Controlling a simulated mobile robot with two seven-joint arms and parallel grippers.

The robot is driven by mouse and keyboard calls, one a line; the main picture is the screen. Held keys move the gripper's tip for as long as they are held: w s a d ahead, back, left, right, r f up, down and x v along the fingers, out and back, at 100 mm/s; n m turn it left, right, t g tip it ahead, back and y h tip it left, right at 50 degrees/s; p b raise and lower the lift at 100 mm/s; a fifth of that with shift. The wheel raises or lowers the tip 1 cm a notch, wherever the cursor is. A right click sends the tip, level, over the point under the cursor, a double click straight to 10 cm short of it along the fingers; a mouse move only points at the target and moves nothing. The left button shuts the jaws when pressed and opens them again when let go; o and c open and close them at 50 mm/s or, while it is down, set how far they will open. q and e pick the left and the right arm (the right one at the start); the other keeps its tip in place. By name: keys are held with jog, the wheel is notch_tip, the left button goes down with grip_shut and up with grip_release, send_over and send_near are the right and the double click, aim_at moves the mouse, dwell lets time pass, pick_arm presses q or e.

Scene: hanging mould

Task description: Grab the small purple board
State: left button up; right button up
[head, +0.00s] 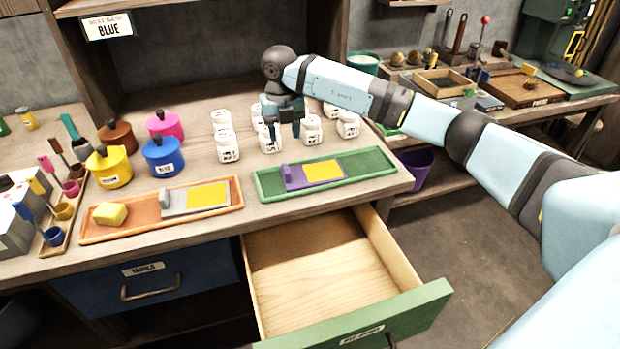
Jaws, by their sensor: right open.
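The small purple board (297,179) lies flat in the green tray (378,161) on the workbench, with a yellow sheet (323,170) on it and a purple block at its left end. My right gripper (285,132) points down among the white jars, behind the tray and above and beyond the board. It is open and apart from the board. Part of it is hard to make out against the jars. My left gripper does not show.
White jars (228,148) stand around my right gripper. An orange tray (160,222) with a grey board and yellow sponge lies to the left, near several coloured pots (162,158). An open, empty drawer (325,265) juts out below the bench edge.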

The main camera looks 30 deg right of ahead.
aim_at(286, 169)
notch_tip(286, 169, down, 12)
jog(key=shift+f+b, duration=0.2)
jog(key=shift+b, duration=0.35)
jog(key=shift+s, duration=0.1)
grip_shut()
